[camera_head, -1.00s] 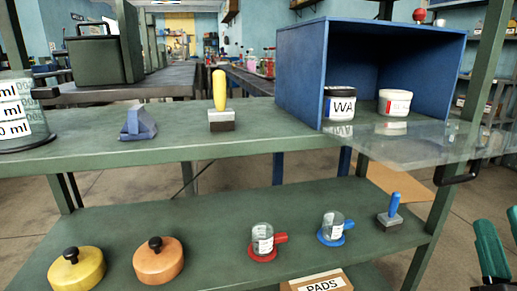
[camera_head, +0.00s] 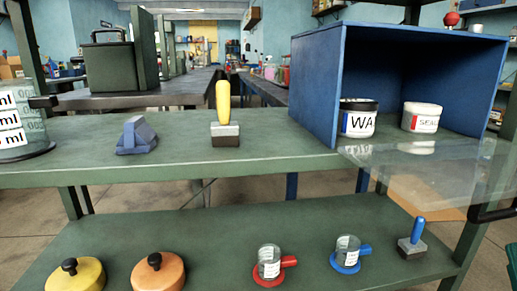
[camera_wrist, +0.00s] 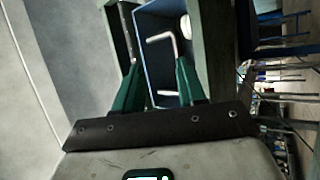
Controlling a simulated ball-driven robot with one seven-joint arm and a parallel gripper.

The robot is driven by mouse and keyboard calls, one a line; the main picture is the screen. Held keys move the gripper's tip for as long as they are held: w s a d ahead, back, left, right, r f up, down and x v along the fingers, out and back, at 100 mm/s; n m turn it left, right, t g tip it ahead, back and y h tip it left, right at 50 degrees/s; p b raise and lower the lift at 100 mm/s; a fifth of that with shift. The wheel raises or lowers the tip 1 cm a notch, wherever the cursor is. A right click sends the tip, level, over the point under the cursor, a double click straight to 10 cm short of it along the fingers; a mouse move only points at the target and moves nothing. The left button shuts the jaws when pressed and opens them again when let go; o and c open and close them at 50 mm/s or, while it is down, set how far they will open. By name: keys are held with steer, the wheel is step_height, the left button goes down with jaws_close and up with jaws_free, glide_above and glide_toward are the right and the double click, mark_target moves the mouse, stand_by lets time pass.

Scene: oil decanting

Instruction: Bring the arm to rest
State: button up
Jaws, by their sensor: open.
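My gripper (camera_wrist: 158,78) shows in the wrist view as two green fingers standing apart with nothing held between them. Beyond the fingers, part of a blue open box (camera_wrist: 150,20) and a pale bent rod (camera_wrist: 165,38) are seen. In the head view only a sliver of green, likely my gripper, shows at the lower right edge, so its distance from the shelf is hard to judge there.
A green two-level shelf (camera_head: 80,172) stands ahead. Its top holds a blue open-front box (camera_head: 310,85) with two labelled jars, a yellow-handled stamp (camera_head: 224,115) and a blue block (camera_head: 136,135). A clear flap (camera_head: 425,175) juts out in front of the box. Lidded pots and glass cups stand below.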

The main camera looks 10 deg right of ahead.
step_height(320, 180, down, 27)
steer(key=d+m+g+y, duration=0.1)
steer(key=m+g+y, duration=0.3)
steer(key=m+g, duration=0.55)
steer(key=s+a+f+g+y+p, duration=0.1)
steer(key=s+a+f+g+y, duration=0.2)
steer(key=s+a+f+g, duration=0.35)
steer(key=s+a+f+g+y+p, duration=0.1)
steer(key=s+a+f+g+y, duration=0.35)
steer(key=s+f, duration=0.45)
step_height(320, 180, up, 38)
steer(key=w+d+h+p, duration=0.1)
steer(key=w+p, duration=0.1)
steer(key=p, duration=3.5)
steer(key=shift+d+f, duration=0.15)
steer(key=shift+d, duration=0.05)
